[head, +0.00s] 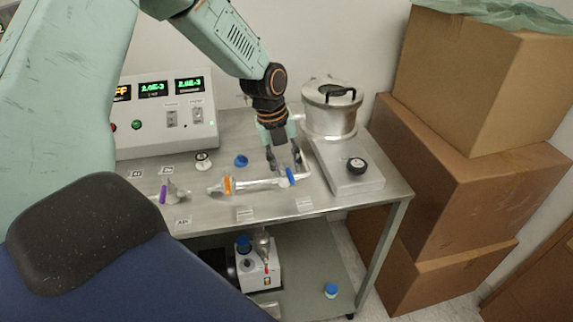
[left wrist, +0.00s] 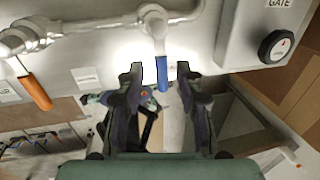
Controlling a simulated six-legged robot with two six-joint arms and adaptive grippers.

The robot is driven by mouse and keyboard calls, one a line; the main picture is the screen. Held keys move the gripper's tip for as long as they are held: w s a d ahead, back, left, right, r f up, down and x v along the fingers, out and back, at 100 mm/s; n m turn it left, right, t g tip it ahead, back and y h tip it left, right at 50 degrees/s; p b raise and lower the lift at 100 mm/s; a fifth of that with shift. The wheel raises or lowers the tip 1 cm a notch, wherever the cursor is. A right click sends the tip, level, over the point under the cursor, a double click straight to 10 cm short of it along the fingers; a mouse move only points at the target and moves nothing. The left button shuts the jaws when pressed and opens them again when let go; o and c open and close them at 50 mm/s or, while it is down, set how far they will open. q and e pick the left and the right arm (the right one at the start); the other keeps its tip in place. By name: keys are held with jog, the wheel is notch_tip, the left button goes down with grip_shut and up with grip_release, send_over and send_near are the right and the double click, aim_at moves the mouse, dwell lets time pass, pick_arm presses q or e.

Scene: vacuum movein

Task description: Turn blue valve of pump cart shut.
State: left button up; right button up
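The blue valve handle (head: 291,177) sits at the right end of the pipe line (head: 258,184) on the top of the steel cart (head: 350,208). In the left wrist view the blue handle (left wrist: 161,75) hangs from a light valve stem and points down in the picture. My left gripper (head: 285,158) is above it, with its fingers spread. In the wrist view the left gripper (left wrist: 162,82) has one finger on each side of the handle, with gaps on both sides. I cannot tell whether the handle lies fully between the fingertips in depth. My right gripper is not in view.
An orange handle (head: 228,185) sits further left on the pipe, and a purple one (head: 163,193) beyond. A black knob (head: 356,165) and lidded metal chamber (head: 331,108) stand right. A control box (head: 165,110) is behind left. Cardboard boxes (head: 470,175) crowd the cart's right side.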

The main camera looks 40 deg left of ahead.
pick_arm(q)
notch_tip(320, 180, up, 11)
jog(key=s+a, duration=0.1)
jog(key=shift+s+a, duration=0.25)
jog(key=shift+s, duration=0.15)
jog(key=s+d+f+n, duration=0.4)
jog(key=d+f+n, duration=0.2)
jog(key=f, duration=0.4)
jog(key=s+d+f+n, duration=0.5)
jog(key=d+f+n, duration=0.1)
jog(key=f, duration=0.4)
jog(key=s+d+f+n+g, duration=0.1)
jog(key=s+f+n, duration=0.2)
jog(key=s+n, duration=0.3)
jog(key=s+d+f+n+y, duration=0.1)
jog(key=s+f+n, duration=0.25)
jog(key=s, duration=0.55)
jog(key=s+d+f+n+g, duration=0.1)
jog(key=s+d+f+n, duration=0.15)
jog(key=s+n, duration=0.35)
notch_tip(320, 180, down, 14)
jog(key=a+b, duration=0.1)
jog(key=b, duration=1.2)
jog(key=shift+s+r+m, duration=0.25)
jog(key=shift+m, duration=0.2)
